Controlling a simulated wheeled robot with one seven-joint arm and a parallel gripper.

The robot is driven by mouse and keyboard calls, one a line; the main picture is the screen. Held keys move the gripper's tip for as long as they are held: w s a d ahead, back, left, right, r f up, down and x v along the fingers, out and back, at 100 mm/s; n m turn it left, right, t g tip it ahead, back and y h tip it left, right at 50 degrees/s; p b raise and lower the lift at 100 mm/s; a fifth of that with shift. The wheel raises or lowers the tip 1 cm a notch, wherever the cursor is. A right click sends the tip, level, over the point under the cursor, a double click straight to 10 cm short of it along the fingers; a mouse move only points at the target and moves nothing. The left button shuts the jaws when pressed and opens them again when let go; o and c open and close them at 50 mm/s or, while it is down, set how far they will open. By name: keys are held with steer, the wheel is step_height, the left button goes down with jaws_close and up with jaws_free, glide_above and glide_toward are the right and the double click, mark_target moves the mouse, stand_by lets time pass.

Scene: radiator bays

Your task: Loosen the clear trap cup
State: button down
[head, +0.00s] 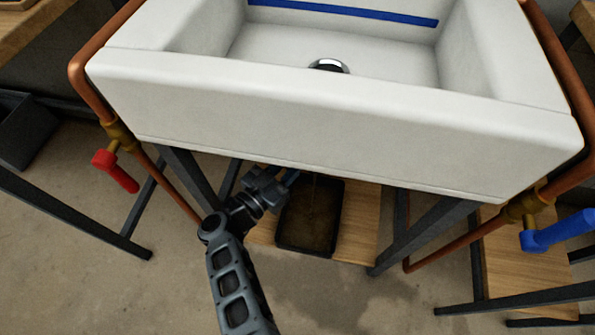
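The white sink (330,115) fills the upper middle of the head view, with a drain (328,65) in its basin. My gripper (288,177) reaches in from below, just under the sink's front edge and above a dark tray. I cannot make out the clear trap cup; the space beneath the basin is mostly hidden behind the sink's front.
The dark tray (283,242) with brownish contents sits on a wooden shelf (362,225) between dark legs. Copper pipes run down both sides, with a red-handled valve (117,170) left and a blue-handled valve (560,232) right. A wet patch (365,310) marks the floor.

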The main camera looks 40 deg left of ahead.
steer(key=h+b, duration=0.1)
steer(key=a+m+h+b, duration=0.1)
steer(key=m+h+b, duration=0.1)
steer(key=shift+w+a+f+h, duration=0.15)
steer(key=shift+w+a+h, duration=0.1)
steer(key=shift+a+h, duration=0.1)
steer(key=c, duration=1)
jaws_free()
steer(key=shift+s+a+p, duration=0.15)
steer(key=shift+s+a, duration=0.05)
steer(key=shift+s, duration=1.1)
steer(key=shift+s+a+p, duration=0.15)
steer(key=shift+s+a, duration=0.05)
steer(key=shift+s, duration=1.05)
steer(key=shift+s+a+p, duration=0.15)
steer(key=shift+s+a, duration=0.05)
steer(key=shift+s, duration=1.1)
